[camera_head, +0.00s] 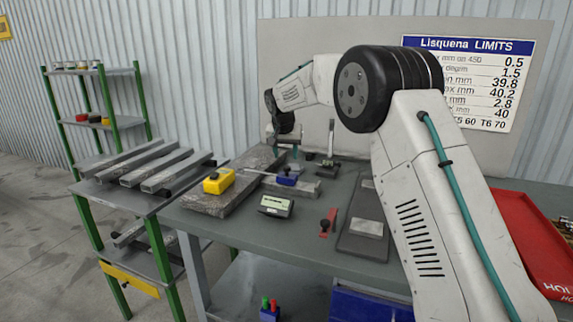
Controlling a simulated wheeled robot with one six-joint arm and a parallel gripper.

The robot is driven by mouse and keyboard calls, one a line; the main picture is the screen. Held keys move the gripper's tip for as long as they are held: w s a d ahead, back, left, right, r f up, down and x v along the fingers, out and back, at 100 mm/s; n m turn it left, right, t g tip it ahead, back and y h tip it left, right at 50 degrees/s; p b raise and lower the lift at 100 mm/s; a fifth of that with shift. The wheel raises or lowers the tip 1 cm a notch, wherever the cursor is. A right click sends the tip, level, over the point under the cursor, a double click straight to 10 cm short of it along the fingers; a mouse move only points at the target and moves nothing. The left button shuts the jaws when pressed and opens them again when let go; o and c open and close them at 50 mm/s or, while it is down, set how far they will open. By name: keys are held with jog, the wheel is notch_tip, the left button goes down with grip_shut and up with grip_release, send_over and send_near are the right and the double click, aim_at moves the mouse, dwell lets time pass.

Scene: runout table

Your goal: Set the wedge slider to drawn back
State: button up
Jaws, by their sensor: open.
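I cannot tell for sure which part is the wedge slider. A small blue block (287,178) sits on a grey bar (305,187) near the middle of the table, with a thin pale rod reaching left from it. A red piece (328,222) stands nearer the front, beside a long dark plate (364,208) that carries a pale grey block (367,228). My gripper (285,148) is small and far off, above the back of the table behind the blue block. It is open and appears apart from that block. My arm hides part of the table's right side.
A stone slab (205,205) with a yellow block (219,180) lies left. A small display box (276,206) stands in front of the blue block. A red tray (528,235) lies right.

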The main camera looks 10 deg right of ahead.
aim_at(287, 167)
jog(key=x, duration=0.5)
jog(key=shift+f, duration=0.3)
